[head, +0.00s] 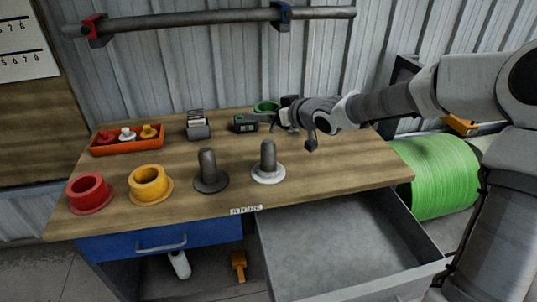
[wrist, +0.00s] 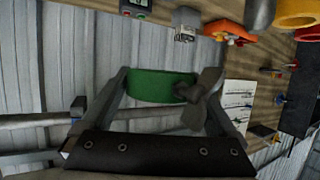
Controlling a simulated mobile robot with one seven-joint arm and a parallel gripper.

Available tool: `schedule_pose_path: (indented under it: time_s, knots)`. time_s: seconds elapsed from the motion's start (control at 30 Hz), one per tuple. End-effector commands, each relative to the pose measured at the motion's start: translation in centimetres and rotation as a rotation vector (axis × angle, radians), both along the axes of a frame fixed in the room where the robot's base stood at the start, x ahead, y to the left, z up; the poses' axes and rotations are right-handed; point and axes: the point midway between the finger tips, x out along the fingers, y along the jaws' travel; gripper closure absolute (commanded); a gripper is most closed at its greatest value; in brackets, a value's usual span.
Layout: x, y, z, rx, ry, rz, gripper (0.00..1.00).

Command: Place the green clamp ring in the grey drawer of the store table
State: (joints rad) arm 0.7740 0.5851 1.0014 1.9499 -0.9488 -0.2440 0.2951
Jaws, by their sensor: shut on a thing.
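The green clamp ring (head: 266,105) shows at the back edge of the store table (head: 330,165), at the tip of my gripper (head: 284,108). In the wrist view the green clamp ring (wrist: 150,88) sits between the two fingers of my gripper (wrist: 162,86), which is shut on it. From the head view I cannot tell whether the ring touches the table top. The grey drawer (head: 345,250) at the table's front right is pulled open and looks empty inside.
Red (head: 89,194) and yellow (head: 150,185) flanged collars and dark (head: 209,172) and pale-based (head: 268,163) spindles stand along the front. An orange tray (head: 127,147) and small devices (head: 245,123) lie behind. The blue drawer (head: 160,241) is shut. A wall rail (head: 200,23) runs above.

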Motion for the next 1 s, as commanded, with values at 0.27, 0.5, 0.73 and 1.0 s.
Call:
schedule_pose_path:
  time_s: [0.27,0.5,0.73,1.0]
  knots:
    - [0.0,0.1,-0.4,0.002,-0.004,0.001,1.00]
    - [0.0,0.1,-4.6,0.002,-0.001,0.003,1.00]
    - [0.0,0.1,-10.5,0.003,-0.001,0.001,1.00]
    - [0.0,0.1,-15.7,0.003,0.000,0.001,1.00]
